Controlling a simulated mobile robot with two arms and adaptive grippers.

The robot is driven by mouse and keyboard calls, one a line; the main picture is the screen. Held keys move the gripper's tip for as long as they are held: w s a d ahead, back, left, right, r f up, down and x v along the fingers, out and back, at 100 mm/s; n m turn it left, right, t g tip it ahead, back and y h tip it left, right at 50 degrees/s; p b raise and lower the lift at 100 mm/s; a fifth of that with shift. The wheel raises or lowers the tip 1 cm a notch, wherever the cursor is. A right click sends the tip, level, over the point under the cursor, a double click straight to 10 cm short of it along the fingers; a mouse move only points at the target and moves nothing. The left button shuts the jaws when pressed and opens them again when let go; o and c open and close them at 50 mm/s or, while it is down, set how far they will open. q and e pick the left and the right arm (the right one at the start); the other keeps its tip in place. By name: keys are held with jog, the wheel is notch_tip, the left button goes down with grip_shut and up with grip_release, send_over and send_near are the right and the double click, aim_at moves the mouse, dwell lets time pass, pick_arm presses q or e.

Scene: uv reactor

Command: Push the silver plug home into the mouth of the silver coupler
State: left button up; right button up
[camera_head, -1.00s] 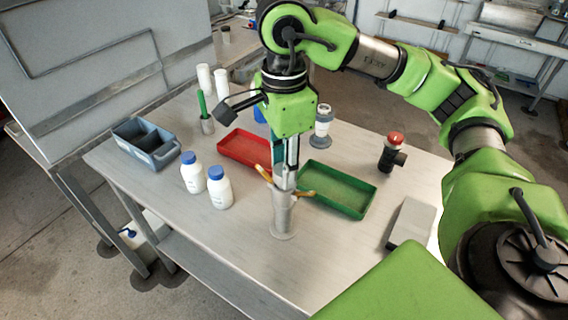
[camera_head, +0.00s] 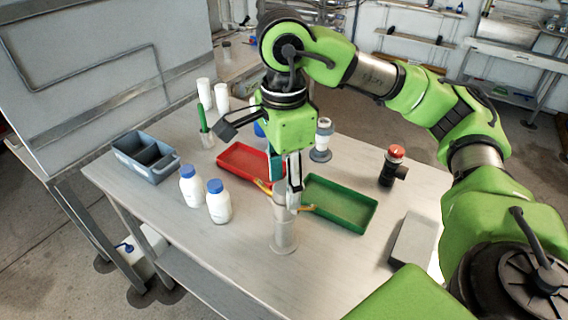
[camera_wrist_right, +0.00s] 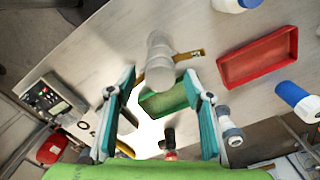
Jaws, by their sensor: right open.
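The silver coupler (camera_head: 285,237) stands upright on the table, with an orange-yellow lever on each side of its upper end. My right gripper (camera_head: 285,198) points down over its top. In the right wrist view, my right gripper (camera_wrist_right: 159,78) is open, with teal fingers on either side of the silver plug end (camera_wrist_right: 160,76) and apart from it. The coupler (camera_wrist_right: 158,45) shows behind that end. In the head view the fingers partly hide the plug, so I cannot tell how deep it sits. My left gripper is not in view.
A red tray (camera_head: 244,147) and a green tray (camera_head: 368,215) lie behind and right of the coupler. Two white bottles (camera_head: 218,208) stand at left, near a grey-blue bin (camera_head: 163,174). A red-topped button (camera_head: 396,152) and a grey box (camera_head: 413,240) are at right.

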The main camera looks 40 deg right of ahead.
aim_at(284, 187)
notch_tip(284, 187, up, 12)
jog(key=shift+f, duration=0.2)
dwell(0.4)
dwell(0.5)
